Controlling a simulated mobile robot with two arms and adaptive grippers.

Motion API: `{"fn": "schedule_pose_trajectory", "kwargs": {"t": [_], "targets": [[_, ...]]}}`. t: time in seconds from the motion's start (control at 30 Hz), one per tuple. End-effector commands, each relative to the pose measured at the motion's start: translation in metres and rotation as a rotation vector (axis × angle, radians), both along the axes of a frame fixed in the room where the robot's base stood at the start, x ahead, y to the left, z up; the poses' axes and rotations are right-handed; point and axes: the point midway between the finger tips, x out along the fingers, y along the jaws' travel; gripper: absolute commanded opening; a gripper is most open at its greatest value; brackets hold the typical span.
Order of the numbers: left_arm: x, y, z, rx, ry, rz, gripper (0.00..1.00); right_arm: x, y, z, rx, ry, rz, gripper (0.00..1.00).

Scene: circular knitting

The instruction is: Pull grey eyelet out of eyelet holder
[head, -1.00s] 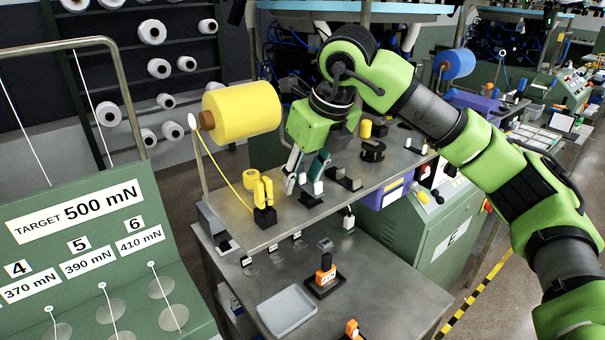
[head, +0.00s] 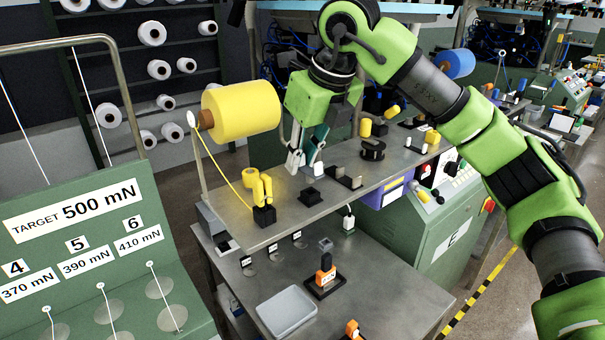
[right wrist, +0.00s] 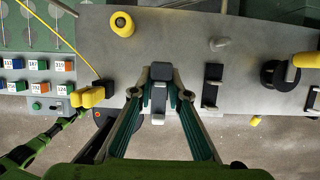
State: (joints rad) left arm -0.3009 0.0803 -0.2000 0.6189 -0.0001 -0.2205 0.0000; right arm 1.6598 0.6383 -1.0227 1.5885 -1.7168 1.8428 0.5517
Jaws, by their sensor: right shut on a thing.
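My right gripper (head: 303,168) is above the metal table's bench top, its fingers pointing down. It is shut on the grey eyelet (right wrist: 159,97), which shows between the fingertips in the right wrist view. In the head view the fingers mostly hide the eyelet. The eyelet holder (head: 310,196), a small black block, stands on the bench just below the fingertips, with a visible gap between. It also shows as a dark block behind the eyelet in the right wrist view (right wrist: 160,73). My left gripper does not show in the head view.
A yellow-fingered black stand (head: 264,214) and a yellow roll (head: 250,178) are left of the holder. A black holder (head: 347,179) and a black spool (head: 372,150) stand to the right. A yellow yarn cone (head: 241,110) is close on the left.

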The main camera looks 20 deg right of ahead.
Motion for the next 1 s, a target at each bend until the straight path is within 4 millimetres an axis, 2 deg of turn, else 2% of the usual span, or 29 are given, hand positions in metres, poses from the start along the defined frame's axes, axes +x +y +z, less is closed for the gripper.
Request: {"fn": "schedule_pose_trajectory", "kwargs": {"t": [0.03,0.23,0.33,0.53,0.77,1.0], "targets": [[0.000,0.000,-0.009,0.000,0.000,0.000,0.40,-0.007,0.008,0.007,0.000,-0.007,0.009,0.00],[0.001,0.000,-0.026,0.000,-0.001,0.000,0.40,-0.037,0.034,0.053,-0.001,-0.008,0.008,0.00],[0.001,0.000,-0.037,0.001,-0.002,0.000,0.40,-0.057,0.051,0.062,-0.002,-0.006,0.010,0.00],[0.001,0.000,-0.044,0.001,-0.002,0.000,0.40,-0.087,0.075,0.082,-0.003,-0.004,0.006,0.00],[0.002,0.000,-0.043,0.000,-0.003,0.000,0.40,-0.102,0.088,0.096,-0.001,-0.001,0.004,0.00],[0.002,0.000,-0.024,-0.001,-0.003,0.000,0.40,-0.103,0.090,0.116,0.000,0.000,0.003,0.00]]}}
